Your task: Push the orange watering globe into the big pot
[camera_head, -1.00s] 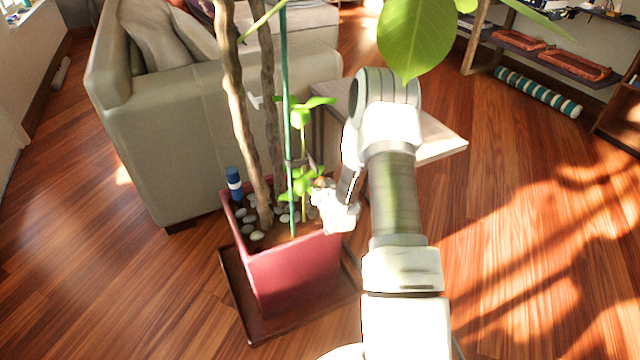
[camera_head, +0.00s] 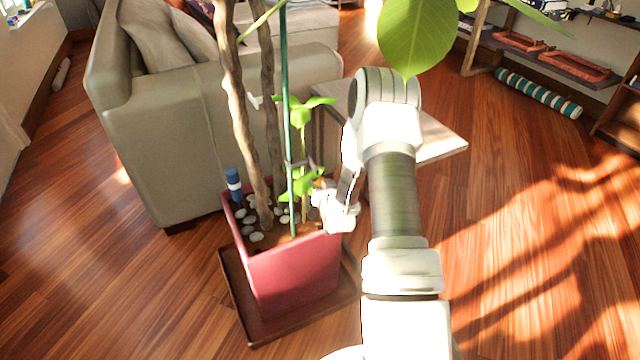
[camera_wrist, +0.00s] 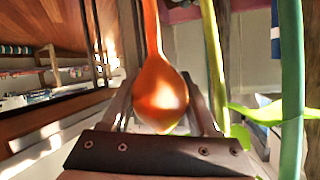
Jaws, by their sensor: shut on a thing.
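The orange watering globe (camera_wrist: 160,95) shows in the wrist view, with its round bulb between the two fingers of my gripper (camera_wrist: 162,82) and its thin stem running to the top of the picture. My gripper is shut on it. In the head view my gripper (camera_head: 330,208) is over the right side of the big red pot (camera_head: 292,278), close to the rim. The globe cannot be made out there, and whether its stem touches the soil is hidden.
The pot holds twisted trunks (camera_head: 236,100), a green stake (camera_head: 288,130), a leafy green shoot (camera_head: 303,150), pale stones and a blue-and-white object (camera_head: 233,184). A sofa (camera_head: 190,140) stands behind. A low table (camera_head: 440,140) is behind my arm.

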